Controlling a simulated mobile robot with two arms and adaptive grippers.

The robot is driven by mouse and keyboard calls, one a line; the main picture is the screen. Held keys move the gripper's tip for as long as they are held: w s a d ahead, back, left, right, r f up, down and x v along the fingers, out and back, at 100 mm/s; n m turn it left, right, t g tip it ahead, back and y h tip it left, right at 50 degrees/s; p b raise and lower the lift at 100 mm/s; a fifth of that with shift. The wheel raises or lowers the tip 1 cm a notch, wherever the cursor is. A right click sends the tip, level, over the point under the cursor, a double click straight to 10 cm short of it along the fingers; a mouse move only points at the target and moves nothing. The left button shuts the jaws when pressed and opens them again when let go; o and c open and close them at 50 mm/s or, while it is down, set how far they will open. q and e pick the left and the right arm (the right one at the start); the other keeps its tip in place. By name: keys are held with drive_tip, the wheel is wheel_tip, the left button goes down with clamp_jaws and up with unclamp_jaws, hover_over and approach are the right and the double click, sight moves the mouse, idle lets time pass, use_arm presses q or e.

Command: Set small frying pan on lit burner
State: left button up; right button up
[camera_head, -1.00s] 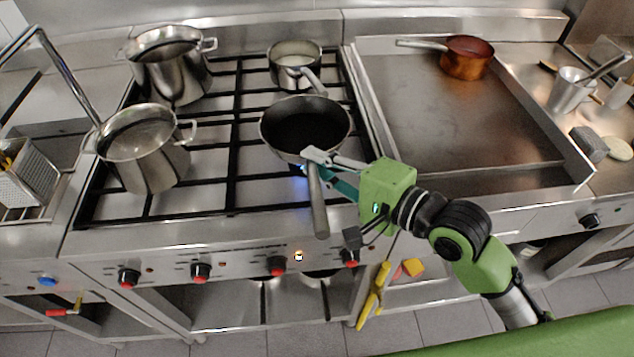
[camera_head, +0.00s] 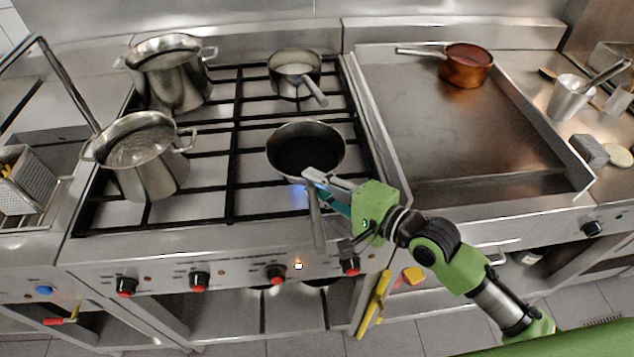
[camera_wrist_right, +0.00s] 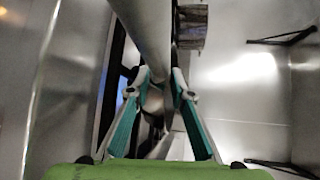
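The small frying pan (camera_head: 305,150), dark inside with a steel handle (camera_head: 318,225), is over the front right part of the gas hob (camera_head: 203,207). A blue flame glow (camera_head: 296,196) from the lit burner shows just below the pan's front edge. I cannot tell whether the pan touches the grate. My right gripper (camera_head: 313,183) is at the handle near the pan's rim. In the right wrist view, the handle (camera_wrist_right: 148,25) passes between the fingertips (camera_wrist_right: 160,78), which look closed on it. The burner itself is mostly hidden. My left gripper is not in view.
A saucepan (camera_head: 296,68) stands behind the pan. Two large steel pots (camera_head: 150,170) (camera_head: 172,78) stand on the hob's left side. A flat griddle (camera_head: 455,130) with a copper pan (camera_head: 467,68) lies to the right. Red-marked knobs (camera_head: 275,274) line the front.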

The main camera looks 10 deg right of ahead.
idle(0.3)
drive_tip(key=b+v, duration=0.1)
drive_tip(key=v, duration=0.9)
drive_tip(key=shift+s+d, duration=0.2)
drive_tip(key=shift+s+d+r, duration=0.25)
drive_tip(key=shift+s+d, duration=0.2)
drive_tip(key=shift+s, duration=0.05)
